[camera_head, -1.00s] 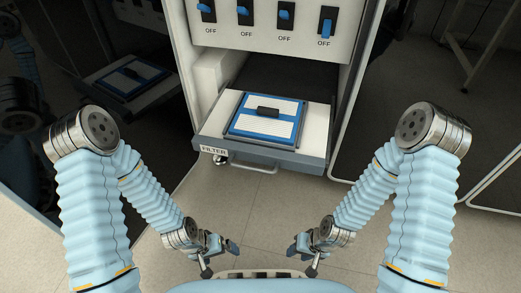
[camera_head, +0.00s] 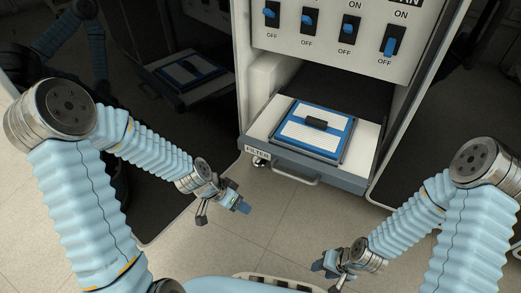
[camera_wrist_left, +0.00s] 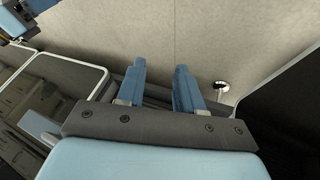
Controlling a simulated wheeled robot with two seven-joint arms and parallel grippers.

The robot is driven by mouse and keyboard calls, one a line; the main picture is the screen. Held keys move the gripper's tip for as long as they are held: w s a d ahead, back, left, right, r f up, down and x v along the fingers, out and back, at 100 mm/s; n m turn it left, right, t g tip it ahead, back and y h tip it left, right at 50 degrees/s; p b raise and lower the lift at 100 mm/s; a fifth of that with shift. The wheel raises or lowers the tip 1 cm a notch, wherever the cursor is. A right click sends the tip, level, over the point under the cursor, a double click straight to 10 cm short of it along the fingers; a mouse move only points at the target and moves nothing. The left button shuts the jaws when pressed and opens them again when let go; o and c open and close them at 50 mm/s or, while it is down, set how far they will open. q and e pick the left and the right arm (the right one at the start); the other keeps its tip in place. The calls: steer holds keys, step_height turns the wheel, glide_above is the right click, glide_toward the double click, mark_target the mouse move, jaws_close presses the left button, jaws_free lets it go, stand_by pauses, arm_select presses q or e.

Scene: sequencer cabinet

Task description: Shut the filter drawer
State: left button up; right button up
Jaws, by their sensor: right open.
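The filter drawer (camera_head: 262,137) is pulled out of the cabinet, below the row of switches. Its grey front carries a FILTER label (camera_head: 257,153) and a bar handle (camera_head: 297,176). A blue-framed filter (camera_head: 307,143) with white pleats and a black grip lies in it. My left gripper (camera_head: 238,197) is in front of the drawer, left of and nearer than the handle, apart from it. Its two blue fingers stand apart and empty in the left wrist view (camera_wrist_left: 160,92). My right gripper (camera_head: 324,265) is open and empty, low near my body, away from the drawer.
The switch panel (camera_head: 340,35) sits above the drawer opening. Dark glossy panels flank the cabinet, and the left one (camera_head: 170,110) mirrors the drawer and my arm. The tiled floor (camera_head: 265,215) before the drawer is clear.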

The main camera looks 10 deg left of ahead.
arm_select(q)
steer(key=w+a+r+m, duration=0.1)
steer(key=r+m, duration=0.1)
steer(key=r, duration=0.2)
steer(key=w+a+r+m+t, duration=0.1)
steer(key=r+m, duration=0.1)
steer(key=r, duration=0.2)
steer(key=w+a+r+m, duration=0.1)
steer(key=r+m, duration=0.1)
steer(key=r, duration=0.2)
steer(key=shift+w+a, duration=0.1)
steer(key=shift+a, duration=0.2)
steer(key=c, duration=0.5)
steer(key=r+m, duration=0.2)
steer(key=r, duration=0.1)
steer(key=r+m, duration=0.3)
steer(key=r, duration=0.1)
steer(key=s+r+m, duration=0.1)
steer(key=r+m, duration=0.1)
steer(key=r, duration=0.1)
steer(key=shift+r+m+t+h, duration=0.2)
steer(key=shift+m+t+h, duration=0.1)
steer(key=shift+m+t, duration=0.1)
jaws_close()
steer(key=b, duration=0.4)
glide_toward(263, 154)
steer(key=shift+x, duration=2.45)
steer(key=shift+f, duration=0.1)
